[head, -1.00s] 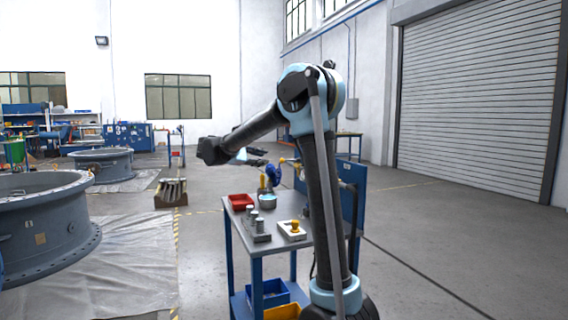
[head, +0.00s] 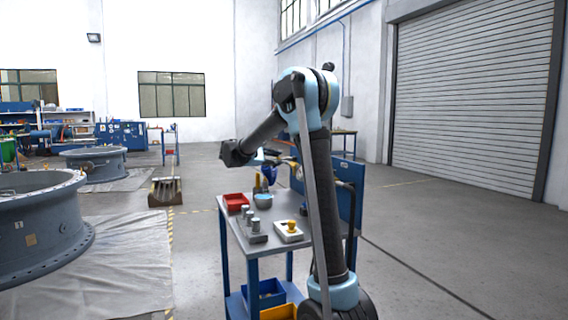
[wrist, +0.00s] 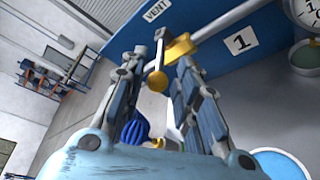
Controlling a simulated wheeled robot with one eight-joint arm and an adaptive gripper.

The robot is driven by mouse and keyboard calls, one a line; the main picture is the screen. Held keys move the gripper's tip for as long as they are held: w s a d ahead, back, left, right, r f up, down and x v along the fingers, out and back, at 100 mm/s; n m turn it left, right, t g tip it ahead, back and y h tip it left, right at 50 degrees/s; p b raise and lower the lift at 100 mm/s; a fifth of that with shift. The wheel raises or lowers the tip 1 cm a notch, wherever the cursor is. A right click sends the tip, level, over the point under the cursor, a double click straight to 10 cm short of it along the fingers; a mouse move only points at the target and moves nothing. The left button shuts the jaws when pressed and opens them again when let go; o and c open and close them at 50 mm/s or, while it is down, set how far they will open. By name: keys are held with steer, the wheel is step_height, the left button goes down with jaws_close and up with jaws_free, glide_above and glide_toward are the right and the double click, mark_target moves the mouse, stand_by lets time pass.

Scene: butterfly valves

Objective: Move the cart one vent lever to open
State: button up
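In the head view my gripper (head: 278,157) is over the far part of cart one (head: 238,233), and the lever is too small to tell. A "1" plate (wrist: 240,42) is on the cart's blue panel (head: 349,188).
A blue handwheel (wrist: 135,128) lies below the fingers in the wrist view. A gauge (wrist: 309,12) is at the upper right. The cart top holds a red bin (head: 236,201), a blue bowl (head: 263,201) and a white tray (head: 288,232). Open floor lies right of the cart.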

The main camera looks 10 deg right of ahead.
steer(key=shift+x, duration=2.6)
jaws_close()
